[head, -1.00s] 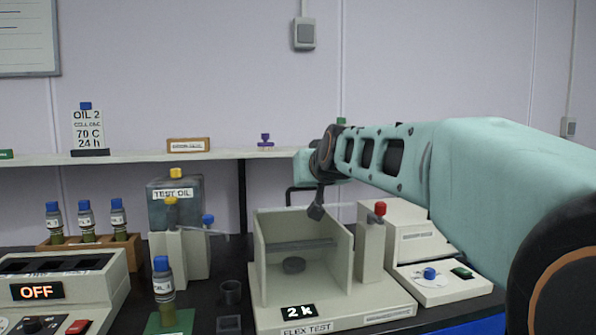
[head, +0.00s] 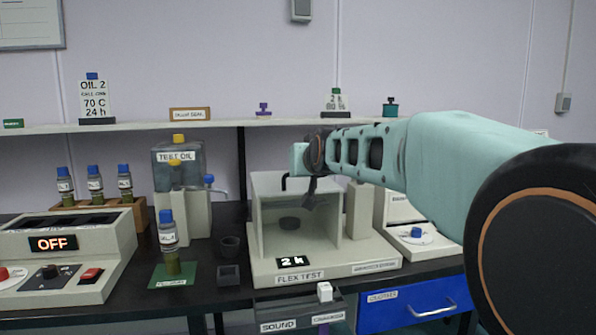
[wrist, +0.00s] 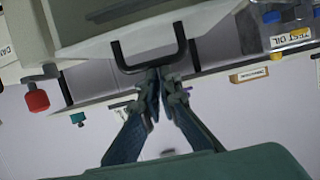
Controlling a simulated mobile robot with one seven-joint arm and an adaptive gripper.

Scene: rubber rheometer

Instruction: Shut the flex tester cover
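In the head view, my gripper (head: 309,195) is above the box opening. My arm hides part of the tester; the cover's exact angle is unclear.
A red knob (wrist: 37,100) is close to the cover in the wrist view. Left of the tester stand a test oil tank (head: 180,155), an oil bottle (head: 169,245) and small dark cups (head: 229,247). A shelf (head: 225,126) runs behind.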

